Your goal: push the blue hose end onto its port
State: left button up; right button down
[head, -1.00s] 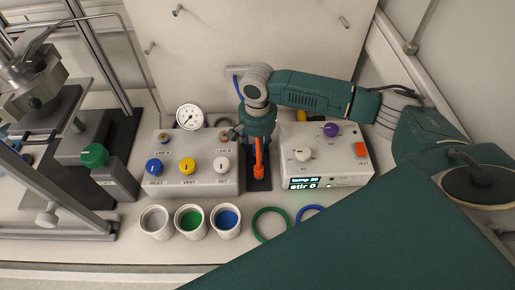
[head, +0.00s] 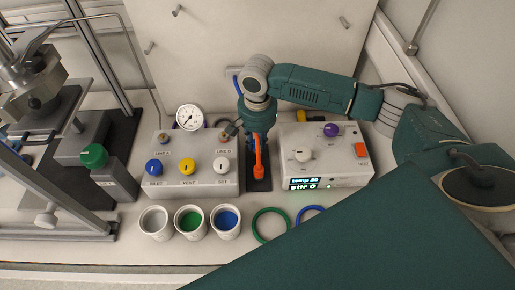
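A blue hose (head: 236,84) shows at the back, left of my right wrist, and runs down behind my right gripper. A little blue also shows beside the fingers, but the hose end itself is hidden or too small to make out. My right gripper (head: 256,142) points down over a dark plate (head: 258,184) between the two panel boxes. Its fingers are small and partly hidden, so I cannot tell whether they hold anything. An orange hooked part (head: 259,165) hangs at the gripper. The blue hose's port cannot be made out. My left gripper is not in view.
Left of the gripper is a grey valve box (head: 197,187) with a gauge (head: 189,117) and colored knobs. Right is a white stirrer box (head: 330,170). Several cups, a green ring (head: 254,228) and a blue ring (head: 303,213) lie in front. A metal frame stands left.

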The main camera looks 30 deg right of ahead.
notch_tip(320, 180, up, 18)
jog(key=b, duration=0.1)
dwell(0.5)
